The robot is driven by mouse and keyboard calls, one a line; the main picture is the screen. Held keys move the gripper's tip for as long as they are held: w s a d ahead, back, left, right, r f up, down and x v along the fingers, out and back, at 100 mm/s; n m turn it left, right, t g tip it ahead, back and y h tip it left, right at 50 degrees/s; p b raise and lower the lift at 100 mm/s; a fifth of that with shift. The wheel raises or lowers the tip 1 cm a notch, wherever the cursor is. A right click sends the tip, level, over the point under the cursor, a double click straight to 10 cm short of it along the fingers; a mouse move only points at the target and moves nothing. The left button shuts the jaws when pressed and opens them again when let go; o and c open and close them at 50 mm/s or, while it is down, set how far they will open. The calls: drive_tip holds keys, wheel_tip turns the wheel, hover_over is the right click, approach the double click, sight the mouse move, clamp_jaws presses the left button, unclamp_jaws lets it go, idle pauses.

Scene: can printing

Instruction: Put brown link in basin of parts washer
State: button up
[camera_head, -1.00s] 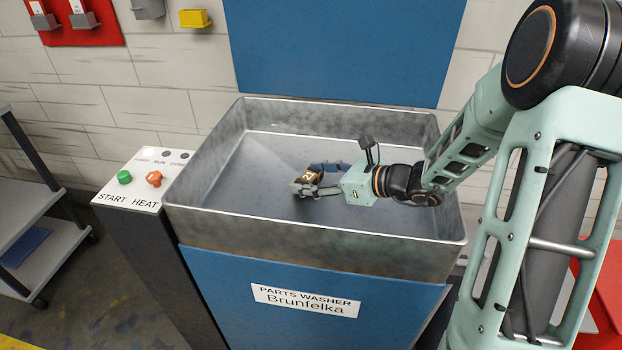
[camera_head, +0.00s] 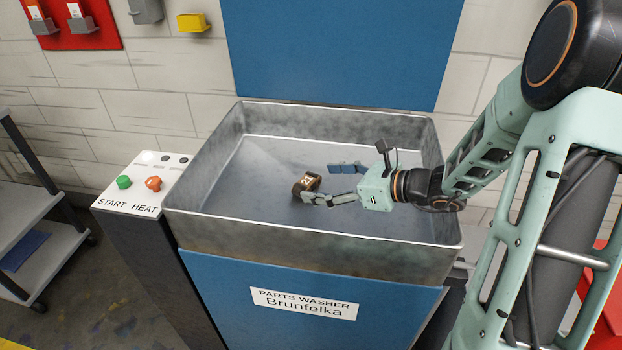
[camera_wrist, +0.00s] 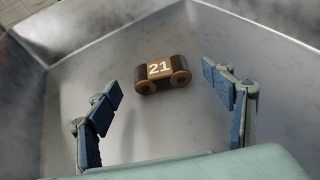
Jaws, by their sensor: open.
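The brown link (camera_head: 306,184), a short brown piece with dark ends, is inside the grey metal basin (camera_head: 420,235) of the parts washer, at about the middle. In the wrist view the link (camera_wrist: 160,73) shows the number 21 on its top and lies on the basin floor (camera_wrist: 150,125). My gripper (camera_head: 318,183) is inside the basin to the right of the link. Its blue-padded fingers are spread wide and hold nothing. In the wrist view the link lies ahead of and between the open fingers (camera_wrist: 160,85), apart from both.
The basin walls surround my gripper on all sides. A blue panel (camera_head: 340,50) stands behind the basin. A control box with a green START button (camera_head: 124,182) and an orange HEAT knob (camera_head: 153,183) is at left. A grey cart (camera_head: 45,255) stands further left.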

drive_tip(key=p+v, duration=0.1)
drive_tip(key=v, duration=0.6)
drive_tip(key=shift+s+d+r, duration=0.15)
drive_tip(key=shift+s+d, duration=0.05)
drive_tip(key=shift+d, duration=0.1)
